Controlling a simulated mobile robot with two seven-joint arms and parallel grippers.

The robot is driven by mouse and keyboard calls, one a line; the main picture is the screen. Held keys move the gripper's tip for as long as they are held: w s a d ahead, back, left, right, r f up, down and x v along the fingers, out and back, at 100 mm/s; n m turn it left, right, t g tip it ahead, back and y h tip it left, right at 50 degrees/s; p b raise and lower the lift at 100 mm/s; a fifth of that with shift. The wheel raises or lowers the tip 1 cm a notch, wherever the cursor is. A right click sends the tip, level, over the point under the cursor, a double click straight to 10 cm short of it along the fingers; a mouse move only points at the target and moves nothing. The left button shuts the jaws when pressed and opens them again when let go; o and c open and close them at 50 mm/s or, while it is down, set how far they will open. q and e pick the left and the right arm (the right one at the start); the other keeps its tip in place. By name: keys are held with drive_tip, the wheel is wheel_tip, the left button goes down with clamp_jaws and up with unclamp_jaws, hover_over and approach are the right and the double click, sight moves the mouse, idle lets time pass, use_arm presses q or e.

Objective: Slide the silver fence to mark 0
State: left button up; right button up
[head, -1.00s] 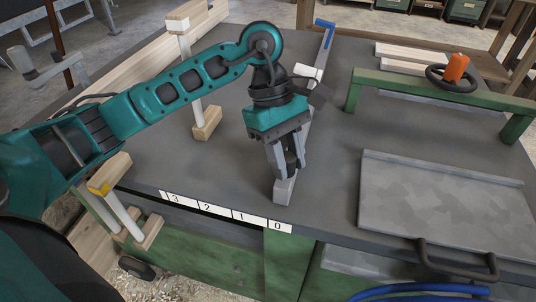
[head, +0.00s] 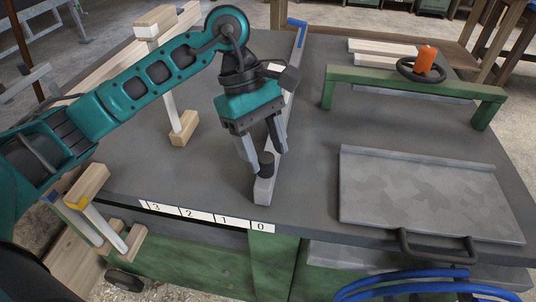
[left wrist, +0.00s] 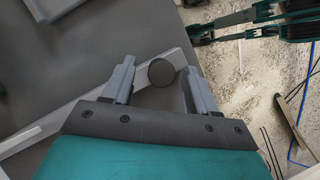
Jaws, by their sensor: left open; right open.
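The silver fence (head: 264,190) is a long narrow bar running from the table's front edge towards the back, with a blue piece at its far end. Its near end is just behind mark 0 (head: 261,227) on the white number strip. A dark round knob (head: 266,164) stands on the near end. My left gripper (head: 263,162) is open, its fingers spread on either side of the knob. In the left wrist view the knob (left wrist: 161,72) shows between the fingers with space at both sides, and the fence (left wrist: 40,128) crosses behind. My right gripper is not in view.
A green frame (head: 400,80) with an orange-handled wheel stands at the back right. A grey metal plate (head: 420,190) with a dark handle (head: 437,246) lies at the right. Wooden posts (head: 183,128) stand at the left.

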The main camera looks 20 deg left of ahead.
use_arm(q)
drive_tip(key=v, duration=1)
drive_tip(key=shift+r+p, duration=0.3)
drive_tip(key=shift+p, duration=0.15)
